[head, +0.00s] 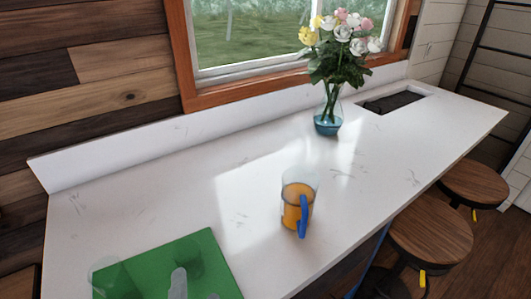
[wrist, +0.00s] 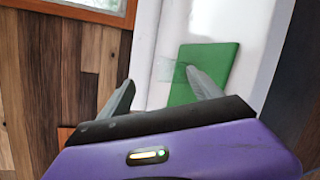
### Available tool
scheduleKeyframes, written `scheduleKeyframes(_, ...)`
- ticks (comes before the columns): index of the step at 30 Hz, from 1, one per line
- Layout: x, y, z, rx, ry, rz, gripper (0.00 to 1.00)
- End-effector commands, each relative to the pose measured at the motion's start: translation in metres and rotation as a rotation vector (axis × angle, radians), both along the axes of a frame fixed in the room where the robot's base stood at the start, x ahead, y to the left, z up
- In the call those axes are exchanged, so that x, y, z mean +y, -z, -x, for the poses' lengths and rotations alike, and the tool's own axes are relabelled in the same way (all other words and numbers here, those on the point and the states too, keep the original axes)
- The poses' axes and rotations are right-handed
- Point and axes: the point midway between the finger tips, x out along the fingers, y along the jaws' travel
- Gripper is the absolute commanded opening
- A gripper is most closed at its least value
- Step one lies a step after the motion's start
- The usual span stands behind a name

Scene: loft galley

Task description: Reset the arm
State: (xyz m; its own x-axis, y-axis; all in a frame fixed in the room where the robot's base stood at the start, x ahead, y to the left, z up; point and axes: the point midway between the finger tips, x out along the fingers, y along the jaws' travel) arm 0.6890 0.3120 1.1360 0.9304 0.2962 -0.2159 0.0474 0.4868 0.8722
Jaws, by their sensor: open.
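My gripper (wrist: 160,76) is open in the wrist view, its two grey fingers spread apart with nothing held between them. Beyond the fingers are the white counter and a green board (wrist: 217,62). A clear glass (wrist: 163,69) shows between the fingertips, at the board's edge. In the head view the green board (head: 212,254) lies at the counter's near left, with the clear glass (head: 104,274) at its left side. A grey shape over the board at the bottom edge looks like part of my gripper; most of the arm is out of view.
A clear mug with orange contents and a blue handle (head: 299,205) stands mid-counter (head: 150,205). A flower vase (head: 328,117) stands by the window, left of a dark recess (head: 393,102). Wooden stools (head: 431,233) line the right side.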

Motion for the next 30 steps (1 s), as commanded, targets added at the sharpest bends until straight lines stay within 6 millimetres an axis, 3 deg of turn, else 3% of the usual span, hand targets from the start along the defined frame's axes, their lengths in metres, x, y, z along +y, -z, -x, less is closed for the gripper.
scheduleKeyframes(5,-0.026,0.032,0.021,0.158,-0.034,-0.515,0.74)
scheduleKeyframes(8,-0.052,0.044,0.036,0.259,-0.02,-0.801,0.74)
scheduleKeyframes(18,-0.167,0.064,0.096,0.463,0.146,-1.599,0.74)
scheduleKeyframes(24,-0.238,0.073,0.14,0.447,0.306,-1.914,0.74)
scheduleKeyframes(30,-0.29,0.095,0.189,0.381,0.525,-1.994,0.74)
